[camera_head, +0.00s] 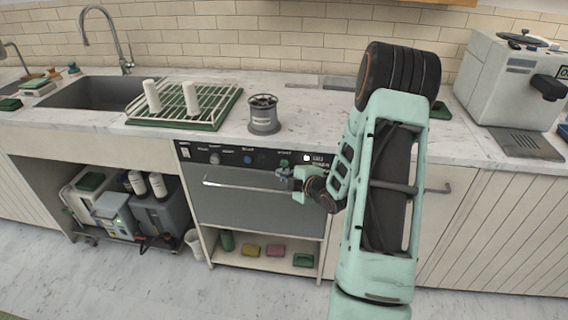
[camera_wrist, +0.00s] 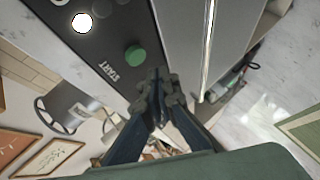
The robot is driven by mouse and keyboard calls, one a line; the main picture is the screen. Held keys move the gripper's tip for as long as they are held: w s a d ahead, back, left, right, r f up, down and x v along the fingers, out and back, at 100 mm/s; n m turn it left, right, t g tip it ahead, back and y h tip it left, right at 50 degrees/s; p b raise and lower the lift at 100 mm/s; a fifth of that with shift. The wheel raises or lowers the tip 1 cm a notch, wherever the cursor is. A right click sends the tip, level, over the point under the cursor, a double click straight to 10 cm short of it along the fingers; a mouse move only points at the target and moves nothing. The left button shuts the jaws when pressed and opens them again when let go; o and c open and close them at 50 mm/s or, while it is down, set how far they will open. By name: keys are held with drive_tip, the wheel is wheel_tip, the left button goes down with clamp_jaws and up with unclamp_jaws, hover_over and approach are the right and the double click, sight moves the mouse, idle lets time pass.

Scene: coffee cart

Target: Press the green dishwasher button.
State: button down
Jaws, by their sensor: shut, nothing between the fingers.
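The green button (camera_wrist: 135,56) sits on the dishwasher's dark control panel (camera_wrist: 95,45), beside the word START, in the wrist view. The green button also shows small in the head view (camera_head: 284,163), toward the right part of the panel. My gripper (camera_wrist: 158,82) is shut and empty, its fingertips a little below and right of the button in the wrist view, with a visible gap in the picture. In the head view my gripper (camera_head: 284,173) is just in front of the panel. The dishwasher door (camera_head: 250,200) is closed, with a long metal handle (camera_head: 235,186).
A lit white round light (camera_wrist: 82,23) and a blue button (camera_head: 248,159) are on the same panel. A shelf with sponges (camera_head: 275,251) is below the door.

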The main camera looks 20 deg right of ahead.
drive_tip(key=shift+w+d, duration=0.4)
drive_tip(key=shift+w, duration=0.15)
idle(1.1)
drive_tip(key=shift+w+d+b, duration=0.25)
drive_tip(key=shift+w+b, duration=0.1)
drive_tip(key=shift+b, duration=0.05)
drive_tip(key=shift+w+d, duration=0.25)
drive_tip(key=shift+w, duration=0.15)
idle(0.9)
drive_tip(key=shift+s+b, duration=0.1)
drive_tip(key=shift+b, duration=0.2)
drive_tip(key=shift+s+a+b, duration=0.4)
drive_tip(key=shift+s+a, duration=0.1)
drive_tip(key=shift+s, duration=0.15)
drive_tip(key=shift+s, duration=0.1)
drive_tip(key=shift+s+a+b, duration=0.5)
drive_tip(key=shift+s+a, duration=0.2)
drive_tip(key=shift+s, duration=0.3)
drive_tip(key=shift+s+a+b, duration=0.45)
drive_tip(key=shift+s+a, duration=0.25)
drive_tip(key=shift+s, duration=0.3)
